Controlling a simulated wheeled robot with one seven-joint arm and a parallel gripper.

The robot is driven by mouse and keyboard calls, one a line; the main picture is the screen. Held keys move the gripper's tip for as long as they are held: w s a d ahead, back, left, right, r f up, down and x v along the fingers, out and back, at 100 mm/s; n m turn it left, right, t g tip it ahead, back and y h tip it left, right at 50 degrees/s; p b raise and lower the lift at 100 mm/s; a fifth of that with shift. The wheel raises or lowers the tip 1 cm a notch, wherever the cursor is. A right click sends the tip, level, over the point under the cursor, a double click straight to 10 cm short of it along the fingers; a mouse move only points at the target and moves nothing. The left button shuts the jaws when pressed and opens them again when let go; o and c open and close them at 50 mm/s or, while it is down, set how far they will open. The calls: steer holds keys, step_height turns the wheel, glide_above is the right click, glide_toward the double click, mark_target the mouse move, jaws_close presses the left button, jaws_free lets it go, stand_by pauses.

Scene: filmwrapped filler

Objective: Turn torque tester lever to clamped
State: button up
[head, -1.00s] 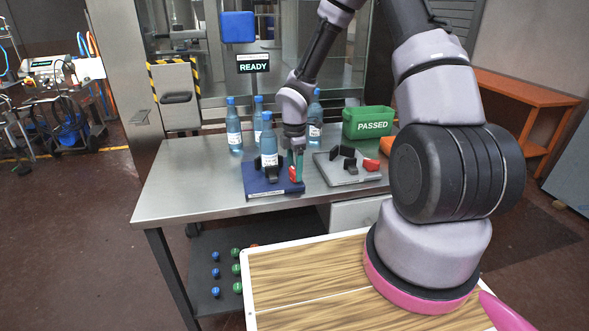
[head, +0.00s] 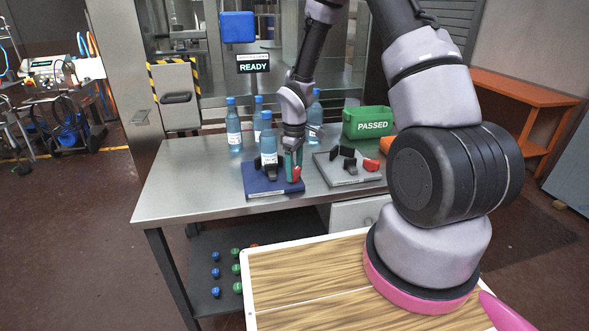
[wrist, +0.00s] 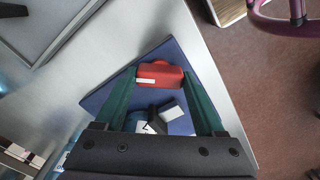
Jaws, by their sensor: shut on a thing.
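The torque tester with a blue base (head: 262,185) sits on the steel table. A blue-capped bottle (head: 268,143) stands on it beside black clamp pieces (head: 272,164). Its red lever (head: 296,173) is at the base's right side. My gripper (head: 292,172) points down at the lever. In the wrist view, the green fingers of my gripper (wrist: 162,85) are shut on the red lever (wrist: 160,76), one on each side. The blue base (wrist: 105,97) lies below it, and the bottle is partly hidden by the gripper body.
A grey-based fixture (head: 345,172) with black parts and a red piece stands close to the right. Several bottles (head: 234,126) stand at the back left. A READY sign (head: 253,66) hangs behind. The table's left front is clear.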

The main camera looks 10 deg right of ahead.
steer(key=shift+m, duration=0.7)
steer(key=o, duration=1.3)
steer(key=shift+o, duration=0.2)
steer(key=shift+r, duration=0.1)
step_height(320, 180, up, 11)
steer(key=shift+f, duration=0.2)
steer(key=shift+r, duration=0.15)
step_height(320, 180, up, 10)
steer(key=m+t, duration=0.2)
steer(key=m, duration=0.1)
glide_above(295, 170)
steer(key=s+d, duration=0.3)
steer(key=s+d+r+m+t, duration=0.1)
steer(key=s+d+r+m, duration=0.15)
steer(key=s+r, duration=0.45)
steer(key=s+r+m+t+y, duration=0.2)
steer(key=s+r+m+t, duration=0.2)
steer(key=s+r+m, duration=0.3)
steer(key=s+r, duration=0.5)
steer(key=shift+s, duration=0.25)
